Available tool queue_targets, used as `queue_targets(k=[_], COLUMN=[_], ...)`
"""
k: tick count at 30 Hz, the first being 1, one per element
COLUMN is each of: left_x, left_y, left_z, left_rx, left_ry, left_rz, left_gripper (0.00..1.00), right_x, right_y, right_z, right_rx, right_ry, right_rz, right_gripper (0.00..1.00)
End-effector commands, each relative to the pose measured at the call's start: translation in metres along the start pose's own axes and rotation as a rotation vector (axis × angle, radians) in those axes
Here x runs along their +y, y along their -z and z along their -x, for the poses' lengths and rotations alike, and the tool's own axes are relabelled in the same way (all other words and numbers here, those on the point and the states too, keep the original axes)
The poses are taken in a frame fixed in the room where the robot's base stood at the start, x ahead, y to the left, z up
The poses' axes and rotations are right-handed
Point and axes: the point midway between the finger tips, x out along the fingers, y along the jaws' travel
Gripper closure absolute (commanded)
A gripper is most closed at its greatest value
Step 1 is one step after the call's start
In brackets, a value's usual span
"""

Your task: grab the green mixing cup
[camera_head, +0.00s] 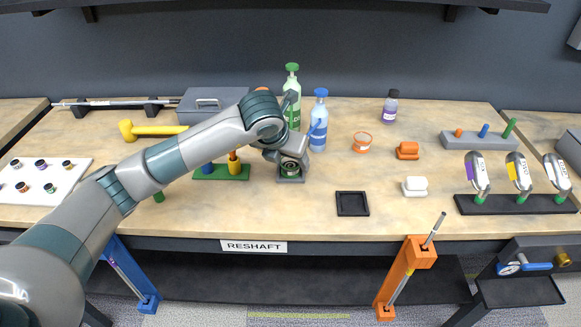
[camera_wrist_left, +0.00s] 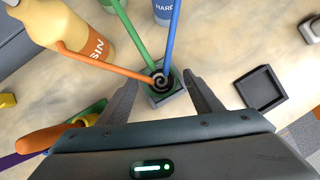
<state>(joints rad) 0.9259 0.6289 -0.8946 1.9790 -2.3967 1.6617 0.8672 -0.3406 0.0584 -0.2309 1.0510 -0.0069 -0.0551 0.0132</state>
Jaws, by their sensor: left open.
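The green mixing cup (camera_head: 290,171) sits in a small dark square holder (camera_head: 291,180) near the middle of the bench, partly covered by my left gripper. In the left wrist view the cup (camera_wrist_left: 160,80) shows from above with a dark swirl inside. My left gripper (camera_head: 291,164) is just above the cup. Its fingers (camera_wrist_left: 162,95) are open, one on each side of the cup's line, with nothing held. I cannot tell how low they reach beside the cup. My right gripper is not in view.
Thin green, blue and orange rods (camera_wrist_left: 120,65) converge at the cup in the wrist view. A green bottle (camera_head: 293,90) and a blue bottle (camera_head: 319,120) stand close behind. A green rack (camera_head: 215,173) is left. An empty black tray (camera_head: 352,204) lies right.

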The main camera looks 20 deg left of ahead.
Motion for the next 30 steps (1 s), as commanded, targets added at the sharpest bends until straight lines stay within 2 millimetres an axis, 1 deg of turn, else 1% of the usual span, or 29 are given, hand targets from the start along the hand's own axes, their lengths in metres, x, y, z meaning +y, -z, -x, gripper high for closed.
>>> queue_targets(k=[3, 15, 16, 17, 18, 20, 21, 22, 30], left_x=[-0.0002, -0.0001, -0.0001, -0.0001, -0.0001, -0.0001, -0.0001, -0.0001, -0.0001], left_y=[-0.0001, -0.0001, -0.0001, -0.0002, -0.0002, -0.0002, -0.0002, -0.0002, -0.0004], left_z=[-0.0031, -0.003, -0.003, -0.003, -0.0029, -0.0029, -0.0029, -0.0029, -0.0024], left_rx=[-0.001, -0.001, -0.001, -0.001, -0.001, -0.001, -0.001, -0.001, -0.002], left_ry=[0.0, 0.0, 0.0, 0.0, 0.0, 0.0, 0.0, 0.0, 0.0], left_rz=[0.0, 0.0, 0.0, 0.0, 0.0, 0.0, 0.0, 0.0, 0.0], left_gripper=[0.41, 0.41, 0.43, 0.51, 0.6, 0.74, 0.84, 0.88, 0.88], right_x=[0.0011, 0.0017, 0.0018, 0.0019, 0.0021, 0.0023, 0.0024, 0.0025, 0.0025], right_y=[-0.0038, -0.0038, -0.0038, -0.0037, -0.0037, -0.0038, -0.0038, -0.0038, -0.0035], right_z=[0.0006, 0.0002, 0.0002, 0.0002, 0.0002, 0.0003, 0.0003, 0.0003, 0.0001], right_rx=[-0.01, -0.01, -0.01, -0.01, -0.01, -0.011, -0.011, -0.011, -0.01], right_ry=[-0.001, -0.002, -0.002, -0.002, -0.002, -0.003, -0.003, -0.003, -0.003], right_rz=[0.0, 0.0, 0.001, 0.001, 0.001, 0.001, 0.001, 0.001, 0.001], right_gripper=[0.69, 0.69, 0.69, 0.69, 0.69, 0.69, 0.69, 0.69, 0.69])
